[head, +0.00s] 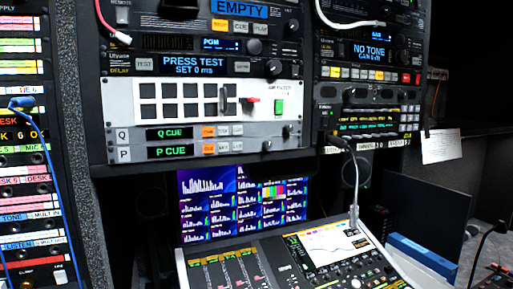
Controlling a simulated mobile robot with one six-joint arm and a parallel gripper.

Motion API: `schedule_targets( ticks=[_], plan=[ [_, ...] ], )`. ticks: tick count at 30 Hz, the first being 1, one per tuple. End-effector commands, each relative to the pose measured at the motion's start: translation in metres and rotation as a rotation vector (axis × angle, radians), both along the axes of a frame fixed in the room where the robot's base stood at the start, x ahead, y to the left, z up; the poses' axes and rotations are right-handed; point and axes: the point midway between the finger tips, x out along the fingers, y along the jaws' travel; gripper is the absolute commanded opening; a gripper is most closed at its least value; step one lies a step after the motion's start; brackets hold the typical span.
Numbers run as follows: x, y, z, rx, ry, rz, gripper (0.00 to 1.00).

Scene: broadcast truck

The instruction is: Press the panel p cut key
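The panel P row (124,154) is the lower row of a grey rack unit at the upper middle of the head view. A dark knob (267,146) sits at the row's right end. The similar panel Q row (123,136) with its "Q CUE" display (169,133) is directly above. My gripper is not in view.
Above the rows is a plate with black squares (180,103), a red part and a green switch (279,107). Below are a multi-picture screen (240,205) and a sloped mixing desk (285,265) jutting forward. Blue cables (50,165) hang at left; a cable (354,185) drops right of the screen.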

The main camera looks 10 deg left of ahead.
Motion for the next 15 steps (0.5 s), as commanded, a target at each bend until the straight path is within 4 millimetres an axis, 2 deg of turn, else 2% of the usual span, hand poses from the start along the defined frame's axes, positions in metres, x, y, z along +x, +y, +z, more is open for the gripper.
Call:
schedule_targets(
  ticks=[1, 7, 15],
  plan=[
    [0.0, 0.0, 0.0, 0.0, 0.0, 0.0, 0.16],
    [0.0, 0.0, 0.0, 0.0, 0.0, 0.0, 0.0],
    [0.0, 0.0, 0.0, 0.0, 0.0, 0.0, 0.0]
  ],
)
